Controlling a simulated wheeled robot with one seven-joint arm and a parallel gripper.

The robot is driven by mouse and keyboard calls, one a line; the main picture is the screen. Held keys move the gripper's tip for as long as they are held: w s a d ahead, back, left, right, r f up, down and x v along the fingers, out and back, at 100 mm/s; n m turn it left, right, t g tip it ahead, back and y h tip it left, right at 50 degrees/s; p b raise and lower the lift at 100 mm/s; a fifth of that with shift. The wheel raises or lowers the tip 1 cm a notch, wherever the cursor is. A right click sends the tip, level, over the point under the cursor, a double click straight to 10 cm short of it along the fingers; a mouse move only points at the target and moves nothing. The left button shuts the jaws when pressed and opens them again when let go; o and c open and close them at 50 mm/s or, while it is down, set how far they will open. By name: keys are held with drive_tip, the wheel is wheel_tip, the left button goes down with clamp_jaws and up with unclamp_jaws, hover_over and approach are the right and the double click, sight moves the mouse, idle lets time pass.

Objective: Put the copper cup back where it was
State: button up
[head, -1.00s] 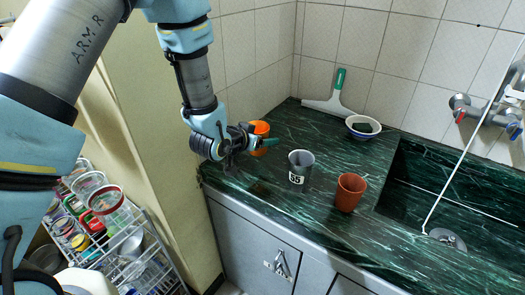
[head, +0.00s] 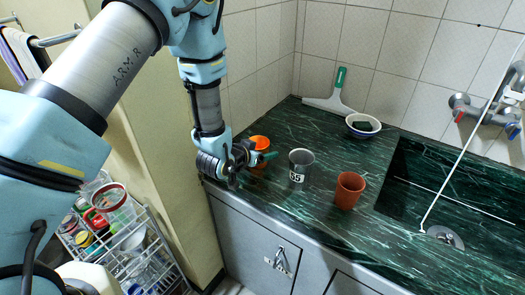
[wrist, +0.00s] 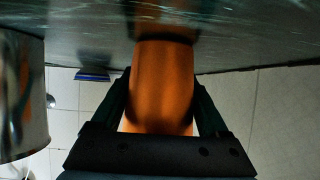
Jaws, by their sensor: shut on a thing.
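The orange, copper-coloured cup (head: 259,141) is upright at the left end of the dark green counter, partly hidden behind my gripper (head: 258,158) in the head view. My gripper is shut on it. In the wrist view, which is upside down, the cup (wrist: 163,85) sits between the two fingers, its base at or very close to the counter; I cannot tell whether it touches. A reddish-brown cup (head: 349,190) stands further right.
The green marble counter (head: 320,127) has free room behind the cups. A bowl (head: 363,126) and a squeegee (head: 335,98) are at the back wall. The sink (head: 440,185) lies right. A wire rack (head: 140,255) with jars stands lower left.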

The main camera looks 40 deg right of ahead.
drive_tip(key=o, duration=1.4)
drive_tip(key=shift+o, duration=0.2)
drive_tip(key=shift+r+p, duration=0.15)
drive_tip(key=shift+p, duration=0.15)
drive_tip(key=b+v, duration=0.4)
drive_tip(key=v, duration=0.8)
drive_tip(key=shift+s, duration=0.15)
